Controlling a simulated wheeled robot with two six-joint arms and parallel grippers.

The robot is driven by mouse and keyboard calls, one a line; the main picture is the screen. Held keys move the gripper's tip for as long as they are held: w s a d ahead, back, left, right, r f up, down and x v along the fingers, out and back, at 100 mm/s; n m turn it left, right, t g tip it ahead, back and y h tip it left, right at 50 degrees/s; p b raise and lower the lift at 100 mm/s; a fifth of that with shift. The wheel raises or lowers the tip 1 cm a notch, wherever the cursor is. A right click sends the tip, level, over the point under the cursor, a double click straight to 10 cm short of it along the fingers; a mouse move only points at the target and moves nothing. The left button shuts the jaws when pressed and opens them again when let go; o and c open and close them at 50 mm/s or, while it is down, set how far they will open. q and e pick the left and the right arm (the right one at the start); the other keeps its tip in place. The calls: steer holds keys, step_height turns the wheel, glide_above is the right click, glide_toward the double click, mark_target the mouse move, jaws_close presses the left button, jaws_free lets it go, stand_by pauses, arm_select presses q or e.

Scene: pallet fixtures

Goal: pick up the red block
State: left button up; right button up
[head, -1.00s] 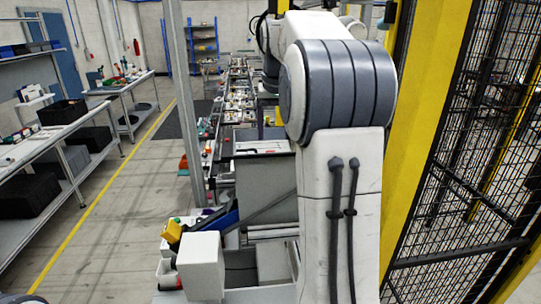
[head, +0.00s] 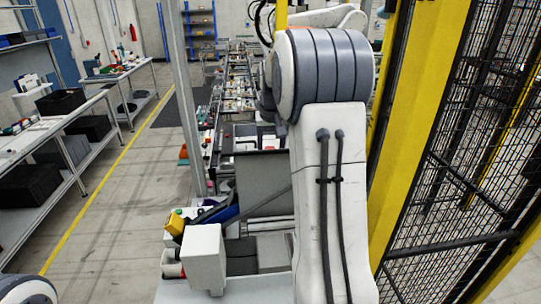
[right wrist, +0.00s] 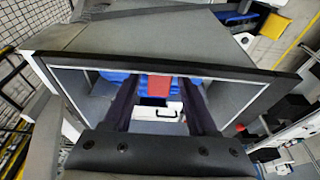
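The red block (right wrist: 159,85) shows in the right wrist view, upright among blue items inside a grey, dark-rimmed bin (right wrist: 240,103). My right gripper (right wrist: 158,87) reaches toward it with its two dark fingers apart. There are gaps on both sides of the block, and it does not look held. I cannot tell how far the block lies beyond the fingertips. A white case with a handle (right wrist: 156,112) lies near it. I cannot make out the red block in the head view. Neither gripper shows in the head view.
A large white and grey jointed arm (head: 330,200) hides much of the head view's middle. A yellow post (head: 415,120) and black mesh fence (head: 480,150) stand right. Shelves (head: 70,140) with black bins line the left. The floor (head: 120,220) between is clear.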

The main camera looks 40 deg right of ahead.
jaws_close()
